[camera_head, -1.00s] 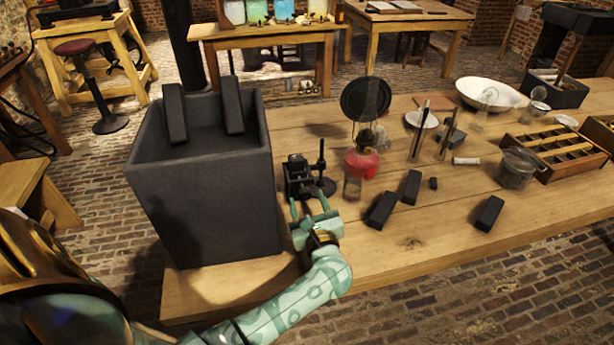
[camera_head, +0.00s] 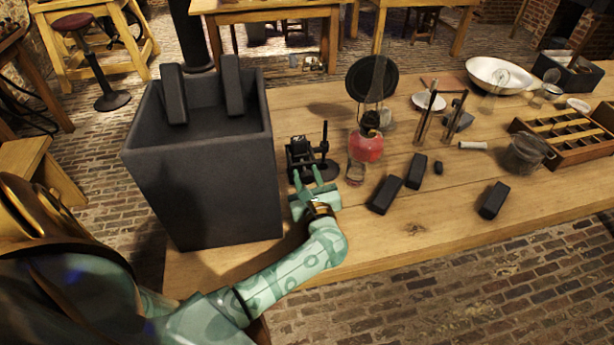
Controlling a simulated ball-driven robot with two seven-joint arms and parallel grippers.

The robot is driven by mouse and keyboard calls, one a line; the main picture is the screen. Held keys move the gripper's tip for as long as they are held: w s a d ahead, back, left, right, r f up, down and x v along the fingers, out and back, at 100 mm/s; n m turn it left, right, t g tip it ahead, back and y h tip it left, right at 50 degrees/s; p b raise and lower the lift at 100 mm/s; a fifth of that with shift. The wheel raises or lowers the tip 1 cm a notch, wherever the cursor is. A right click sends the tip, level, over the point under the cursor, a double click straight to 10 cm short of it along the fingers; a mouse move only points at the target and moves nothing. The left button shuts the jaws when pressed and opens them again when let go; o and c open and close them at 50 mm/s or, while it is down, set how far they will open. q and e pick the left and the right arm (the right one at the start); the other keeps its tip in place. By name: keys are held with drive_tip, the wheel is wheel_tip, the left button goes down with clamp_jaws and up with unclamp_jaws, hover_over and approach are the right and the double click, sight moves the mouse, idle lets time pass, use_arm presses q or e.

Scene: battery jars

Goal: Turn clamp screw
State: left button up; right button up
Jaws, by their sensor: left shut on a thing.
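A small black clamp stand (camera_head: 303,154) with an upright rod stands on the wooden table, just right of the large dark box. My left gripper (camera_head: 309,182) reaches it from the near side, its fingers at the front of the clamp. The fingers look shut on a small part there, most likely the clamp screw, which they hide. My right gripper is not in the view.
An oil lamp with a red base (camera_head: 366,146) stands close on the right. Several black blocks (camera_head: 385,194) lie farther right. The table's front edge is clear.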

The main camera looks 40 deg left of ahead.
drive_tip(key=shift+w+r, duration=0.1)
use_arm(q)
drive_tip(key=m+p, duration=0.1)
drive_tip(key=m, duration=0.3)
drive_tip(key=shift+r+p, duration=0.1)
drive_tip(key=shift+p, duration=0.2)
drive_tip(key=shift+m+p, duration=0.4)
drive_tip(key=shift+m, duration=0.9)
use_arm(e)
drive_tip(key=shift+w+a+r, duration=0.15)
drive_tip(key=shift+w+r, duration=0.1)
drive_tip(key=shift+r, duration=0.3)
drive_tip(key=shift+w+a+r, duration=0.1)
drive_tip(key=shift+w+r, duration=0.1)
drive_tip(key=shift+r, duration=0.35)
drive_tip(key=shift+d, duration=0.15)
use_arm(q)
drive_tip(key=o, duration=1)
